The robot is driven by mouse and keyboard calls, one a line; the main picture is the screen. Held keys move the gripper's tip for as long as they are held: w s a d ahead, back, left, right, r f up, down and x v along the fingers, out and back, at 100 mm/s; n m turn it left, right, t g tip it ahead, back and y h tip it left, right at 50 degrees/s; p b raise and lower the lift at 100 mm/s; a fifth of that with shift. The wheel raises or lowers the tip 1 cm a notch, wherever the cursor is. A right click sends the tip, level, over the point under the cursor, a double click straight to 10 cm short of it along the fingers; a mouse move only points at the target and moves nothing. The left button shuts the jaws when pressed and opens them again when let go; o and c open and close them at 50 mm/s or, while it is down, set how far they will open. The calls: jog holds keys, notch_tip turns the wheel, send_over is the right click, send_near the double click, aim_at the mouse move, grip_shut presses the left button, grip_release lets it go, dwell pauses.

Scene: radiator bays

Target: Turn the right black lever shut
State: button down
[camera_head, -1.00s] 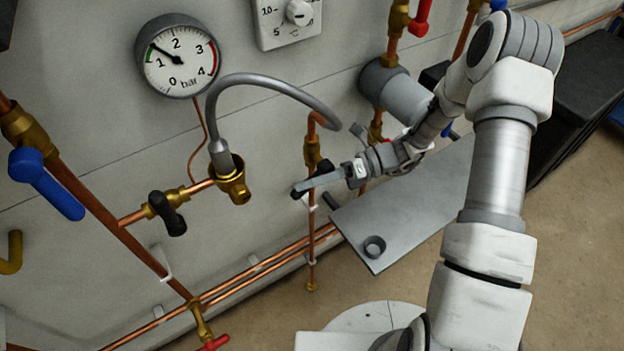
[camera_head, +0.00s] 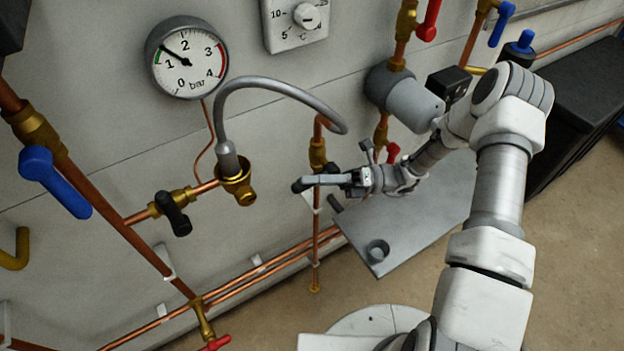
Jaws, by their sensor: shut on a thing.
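The right black lever (camera_head: 334,204) is on the brass valve (camera_head: 317,155) of the thin vertical copper pipe, right of the hose. Its dark lower end shows below my fingers and a bit of its upper part above them; the middle is hidden. My gripper (camera_head: 310,183) reaches in from the right, its grey fingers nearly level across the pipe with dark tips on the left, and is shut on the lever. Exact contact and the lever's angle are hard to see. A second black lever (camera_head: 173,214), further left, hangs tilted down on its own brass valve.
A grey hose (camera_head: 275,83) arches above to a brass fitting. A pressure gauge (camera_head: 186,58) and thermostat (camera_head: 293,20) are on the wall. A blue lever (camera_head: 53,182) is at left. A grey shelf (camera_head: 410,222) lies under my arm; a grey cylinder (camera_head: 405,94) sits above it.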

jog(key=shift+r, duration=0.15)
jog(key=c, duration=0.7)
grip_release()
jog(key=shift+o, duration=0.2)
jog(key=b+v, duration=0.2)
jog(key=v, duration=1.5)
jog(key=shift+d, duration=0.2)
